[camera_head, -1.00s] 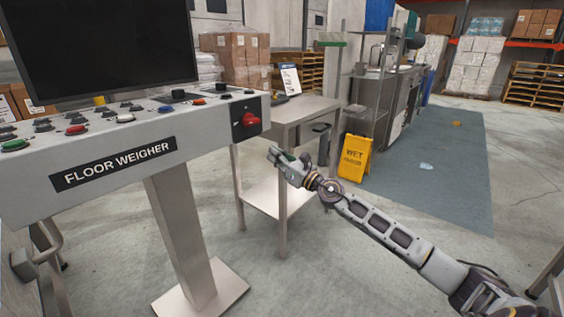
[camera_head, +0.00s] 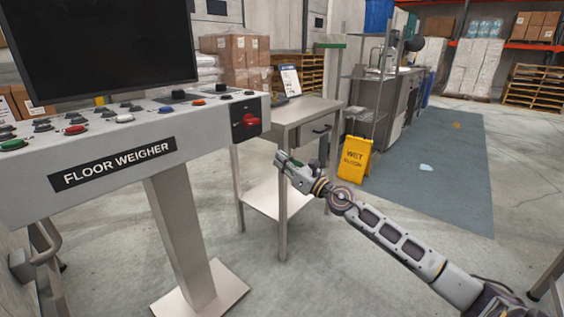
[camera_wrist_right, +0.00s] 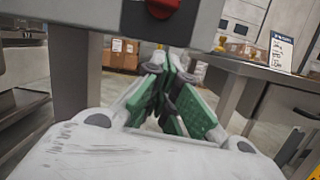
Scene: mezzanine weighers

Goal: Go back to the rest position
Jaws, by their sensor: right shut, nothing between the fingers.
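My right gripper (camera_head: 279,160) is shut and empty, in the air in front of the steel side table and to the right of the floor weigher console (camera_head: 215,112). In the right wrist view its green-padded fingers (camera_wrist_right: 168,92) meet with nothing between them. The red rotary switch (camera_head: 249,120) on the console's dark end plate is up and to the left of the gripper, apart from it. The switch also shows at the top of the right wrist view (camera_wrist_right: 162,7). My left gripper is not in view.
A steel side table (camera_head: 303,109) with a drawer and lower shelf stands behind my right gripper. A yellow wet-floor sign (camera_head: 355,159) stands to its right on the edge of a blue-grey mat (camera_head: 440,185). Stacked cartons and pallets are at the back. Open floor lies in front.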

